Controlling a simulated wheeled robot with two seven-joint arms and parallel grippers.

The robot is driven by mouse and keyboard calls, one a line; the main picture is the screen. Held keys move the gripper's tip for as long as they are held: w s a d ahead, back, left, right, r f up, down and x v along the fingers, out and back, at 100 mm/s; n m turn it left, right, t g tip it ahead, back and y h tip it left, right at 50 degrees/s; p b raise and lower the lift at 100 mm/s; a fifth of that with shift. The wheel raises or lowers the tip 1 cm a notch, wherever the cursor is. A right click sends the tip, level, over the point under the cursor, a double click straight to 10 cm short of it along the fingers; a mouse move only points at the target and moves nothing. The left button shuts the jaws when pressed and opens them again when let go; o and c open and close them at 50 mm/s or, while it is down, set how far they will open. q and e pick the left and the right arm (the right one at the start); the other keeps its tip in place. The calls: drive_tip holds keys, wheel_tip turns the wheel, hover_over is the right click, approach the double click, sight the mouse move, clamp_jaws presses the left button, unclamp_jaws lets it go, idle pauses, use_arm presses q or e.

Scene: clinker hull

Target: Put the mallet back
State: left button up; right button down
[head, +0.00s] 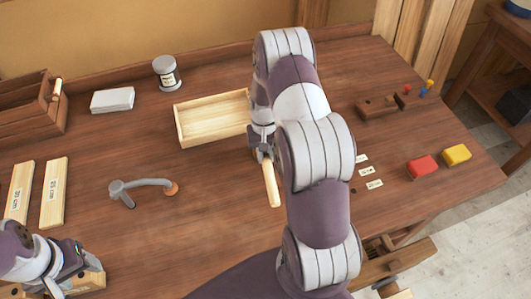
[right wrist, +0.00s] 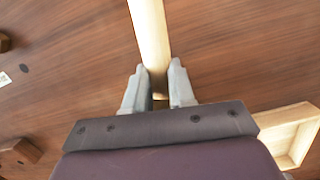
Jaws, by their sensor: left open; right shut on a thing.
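My right gripper (head: 265,153) is shut on a pale wooden rod (head: 271,184), near one end of it. The rod slants down over the middle of the table, and no mallet head shows on it. In the right wrist view the rod (right wrist: 149,35) runs from between the fingers (right wrist: 160,90) out past the top edge. No clear mallet shows elsewhere. My left gripper (head: 75,268) is open at the lower left, close to a pale wooden block (head: 92,281) that it partly hides.
A shallow wooden tray (head: 181,128) lies behind the rod. A grey bent metal tool (head: 120,190) lies left of centre. A brown toolbox (head: 30,115), a white block (head: 112,100) and a jar (head: 166,72) stand at the back left. Red (head: 422,166) and yellow (head: 456,154) blocks lie right.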

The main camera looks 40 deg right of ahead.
drive_tip(key=shift+f, duration=0.25)
drive_tip(key=c, duration=0.9)
unclamp_jaws()
drive_tip(key=shift+o, duration=0.2)
wheel_tip(320, 180, up, 8)
drive_tip(key=p, duration=0.6)
drive_tip(key=shift+s, duration=0.1)
